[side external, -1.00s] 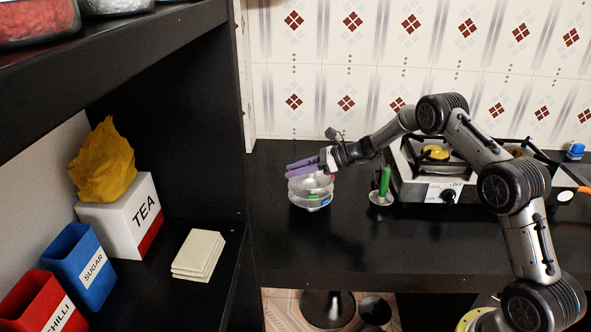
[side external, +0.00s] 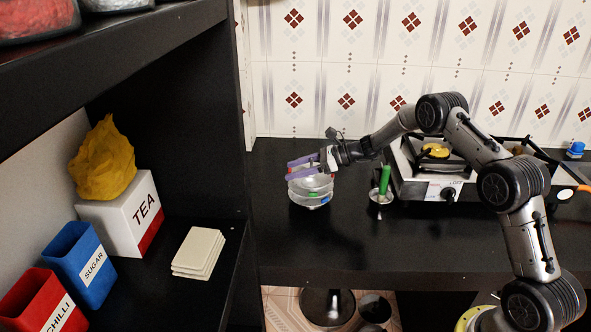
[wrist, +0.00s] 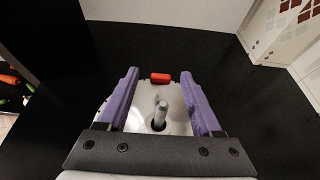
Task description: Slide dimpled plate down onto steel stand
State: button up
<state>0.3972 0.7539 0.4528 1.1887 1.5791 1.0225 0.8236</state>
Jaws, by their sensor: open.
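The dimpled plate (wrist: 176,118) is a shiny grey steel disc under my gripper in the wrist view, with a red piece (wrist: 160,78) at its far edge. The steel stand's upright post (wrist: 160,112) comes up through the plate's centre hole. In the side view, the stacked steel tiers (side external: 311,188) stand on the counter, with a green piece (side external: 313,195) on them. My gripper (wrist: 159,74) is open, its purple fingers on either side of the post, above the plate. Its fingers also show at the top of the stack in the side view (side external: 300,164). How the plate seats is hidden.
A green-handled steel piece (side external: 383,184) stands just right of the stack. A stove (side external: 432,178) is further right. A black shelf unit at left holds a TEA box (side external: 125,218), a blue SUGAR box (side external: 82,265) and pale tiles (side external: 198,253). The counter in front is clear.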

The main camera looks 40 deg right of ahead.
jog(key=v, duration=1.3)
jog(key=shift+s+d+r, duration=0.15)
jog(key=shift+s+d, duration=0.05)
jog(key=shift+d, duration=0.1)
jog(key=shift+a, duration=0.1)
